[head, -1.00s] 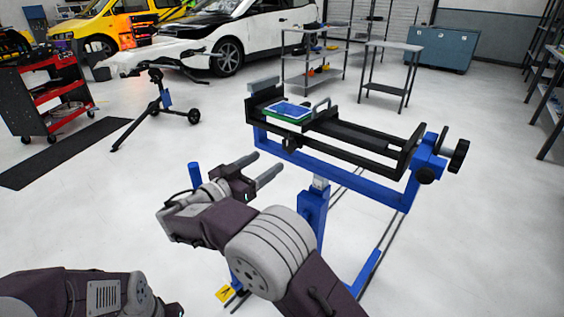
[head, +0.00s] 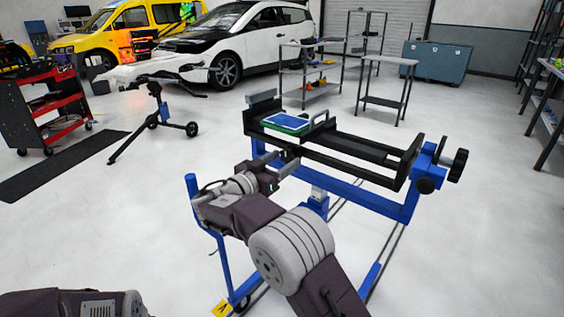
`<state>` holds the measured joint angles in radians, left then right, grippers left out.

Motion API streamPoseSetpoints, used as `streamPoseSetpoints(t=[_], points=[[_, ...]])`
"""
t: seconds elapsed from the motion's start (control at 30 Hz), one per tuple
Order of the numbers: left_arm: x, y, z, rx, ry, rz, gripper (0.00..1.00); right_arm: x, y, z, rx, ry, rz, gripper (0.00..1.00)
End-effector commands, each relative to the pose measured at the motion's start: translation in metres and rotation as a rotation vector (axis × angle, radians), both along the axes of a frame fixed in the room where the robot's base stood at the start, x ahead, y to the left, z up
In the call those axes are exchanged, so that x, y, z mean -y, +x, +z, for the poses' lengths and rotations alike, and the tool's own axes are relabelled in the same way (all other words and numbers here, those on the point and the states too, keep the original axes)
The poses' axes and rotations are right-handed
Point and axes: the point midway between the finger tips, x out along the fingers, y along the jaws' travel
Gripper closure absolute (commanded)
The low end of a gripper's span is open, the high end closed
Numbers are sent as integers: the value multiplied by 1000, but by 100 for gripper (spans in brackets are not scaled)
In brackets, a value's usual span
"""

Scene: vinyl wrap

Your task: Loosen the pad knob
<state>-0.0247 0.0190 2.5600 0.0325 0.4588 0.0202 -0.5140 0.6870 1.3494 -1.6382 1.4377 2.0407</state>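A blue stand carries a long black clamp frame (head: 352,157). A green and blue pad (head: 287,122) with a grey handle (head: 318,121) lies at its left part. A small dark knob (head: 291,153) shows on the front side below the pad, partly hidden by my gripper. My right gripper (head: 284,160) is at that front side, its two grey fingers apart and pointing at the knob. I cannot tell whether the fingers touch the knob. My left arm shows at the lower left; its gripper is out of view.
Larger black knobs (head: 459,166) sit at the right end of the clamp frame. A blue upright (head: 193,188) of the stand rises left of my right arm. A tripod stand (head: 158,124) and a red tool cart (head: 52,108) are at the left.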

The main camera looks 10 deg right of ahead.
Motion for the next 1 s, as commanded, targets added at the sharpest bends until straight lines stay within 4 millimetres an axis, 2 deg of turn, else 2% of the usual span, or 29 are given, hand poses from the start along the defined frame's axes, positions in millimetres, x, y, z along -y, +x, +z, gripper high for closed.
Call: streamPoseSetpoints(t=[0.03, 0.17, 0.57, 1.0], points=[[0, 0, 0, 0, 0, 0, 64, 0, 0, 0, 0, 0, 0, 60], [0, 0, 0, 0, 0, 0, 64, 0, 0, 0, 0, 0, 0, 96], [0, 0, -4, 0, 0, 0, 64, 0, -1, -1, -66, -52, 0, 97], [0, 0, -10, 0, 0, 0, 64, 0, -1, 0, -366, -286, 0, 97]])
